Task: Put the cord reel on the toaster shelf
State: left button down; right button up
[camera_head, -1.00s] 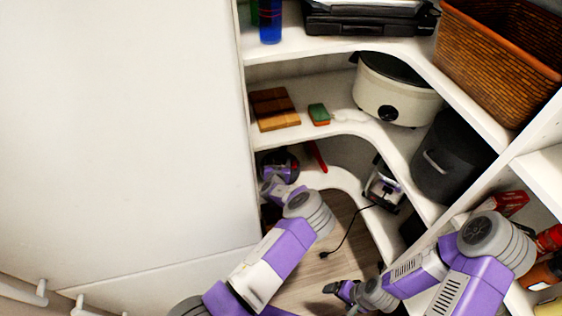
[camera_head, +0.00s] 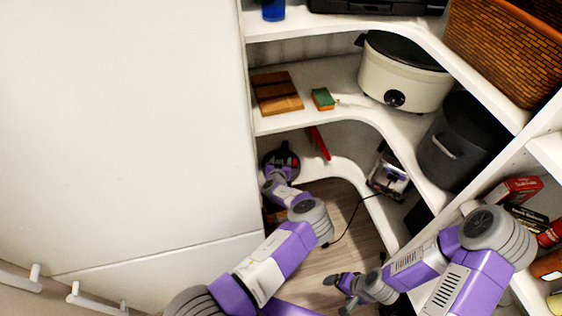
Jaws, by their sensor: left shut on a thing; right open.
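The cord reel (camera_head: 288,155), a dark round thing with a red part, is at the left end of the lower curved shelf. My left gripper (camera_head: 280,172) is shut on it; the fingertips are mostly hidden. I cannot tell whether the reel touches the shelf. The toaster (camera_head: 388,177), silver and dark with a hanging black cord, stands on the right part of the same white toaster shelf (camera_head: 345,168). My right gripper (camera_head: 340,284) is open and empty, low in front of the wooden floor, away from the shelf.
A red object (camera_head: 319,142) stands behind the reel. The shelf above holds wooden boards (camera_head: 277,93), a sponge (camera_head: 323,98), a slow cooker (camera_head: 400,80) and a dark pot (camera_head: 460,140). A white panel (camera_head: 120,130) closes off the left. The lower shelf between reel and toaster is clear.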

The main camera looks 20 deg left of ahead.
pick_arm(q)
jog(key=shift+w+r, duration=0.1)
jog(key=shift+r, duration=0.05)
jog(key=shift+c, duration=1.2)
grip_release()
jog(key=shift+f, duration=0.2)
jog(key=shift+s+r, duration=0.2)
jog(key=shift+s, duration=0.05)
jog(key=p+v, duration=0.3)
jog(key=v, duration=0.3)
jog(key=shift+w+r, duration=0.1)
jog(key=shift+s+d+r, duration=0.15)
jog(key=shift+s+d, duration=0.05)
jog(key=shift+s, duration=0.45)
